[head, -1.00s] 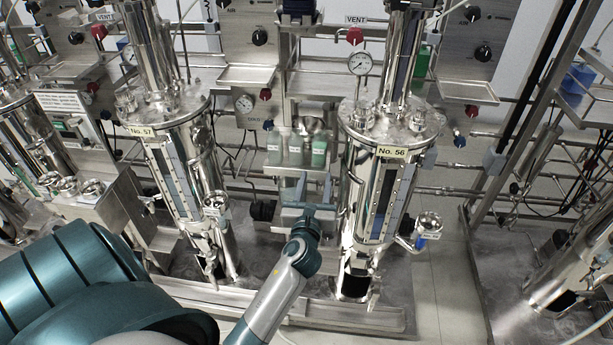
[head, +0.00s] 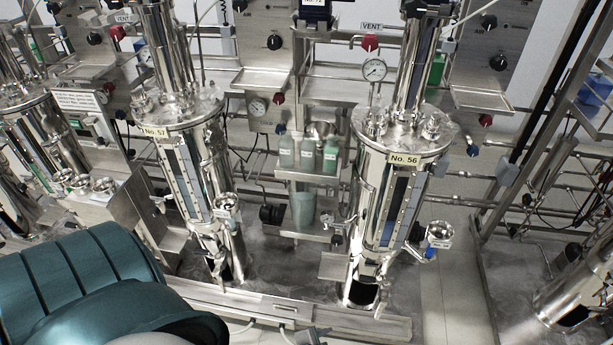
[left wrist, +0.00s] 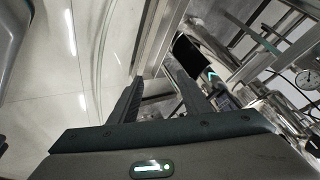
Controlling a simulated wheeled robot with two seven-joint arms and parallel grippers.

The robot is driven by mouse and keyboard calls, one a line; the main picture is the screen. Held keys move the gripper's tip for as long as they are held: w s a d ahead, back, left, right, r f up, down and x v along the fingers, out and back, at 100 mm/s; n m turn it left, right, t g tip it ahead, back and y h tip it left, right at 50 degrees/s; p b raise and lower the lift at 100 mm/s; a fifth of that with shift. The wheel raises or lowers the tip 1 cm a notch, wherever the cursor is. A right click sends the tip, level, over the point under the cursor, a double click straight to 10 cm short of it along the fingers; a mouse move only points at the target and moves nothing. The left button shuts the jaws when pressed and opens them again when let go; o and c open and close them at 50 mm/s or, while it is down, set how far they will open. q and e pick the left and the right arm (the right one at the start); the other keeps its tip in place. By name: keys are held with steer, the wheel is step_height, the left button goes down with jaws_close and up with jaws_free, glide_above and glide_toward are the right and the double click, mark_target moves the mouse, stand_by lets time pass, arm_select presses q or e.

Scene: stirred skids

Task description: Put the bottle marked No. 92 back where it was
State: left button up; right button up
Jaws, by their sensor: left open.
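Small greenish bottles with white labels stand on a steel shelf between two steel vessels: a left one (head: 286,152), a middle one (head: 307,154) and a right, greener one (head: 330,157). Their labels are too small to read, so I cannot tell which is No. 92. A pale green container (head: 303,209) stands on a lower shelf beneath them. My left gripper (left wrist: 160,92) shows in the left wrist view with its two dark fingers apart and nothing between them. It is away from the bottles. My right gripper is not in view.
Vessel No. 57 (head: 190,180) stands left of the shelf and vessel No. 56 (head: 390,185) right of it, both with projecting valves and funnels. A steel skid edge (head: 270,307) runs along the front. Bare floor (head: 445,290) shows at right.

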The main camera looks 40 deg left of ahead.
arm_select(q)
steer(key=s+d+f+n+g, duration=0.1)
steer(key=s+f+n, duration=0.1)
steer(key=s+f, duration=0.2)
steer(key=s+d+f+n+g+h, duration=0.1)
steer(key=s+f+n+g, duration=0.1)
steer(key=s+f, duration=0.3)
steer(key=s+n, duration=0.1)
steer(key=s, duration=0.2)
steer(key=shift+s+f, duration=0.25)
steer(key=shift+s, duration=0.1)
steer(key=shift+c, duration=0.6)
steer(key=shift+c, duration=0.9)
steer(key=shift+a, duration=0.15)
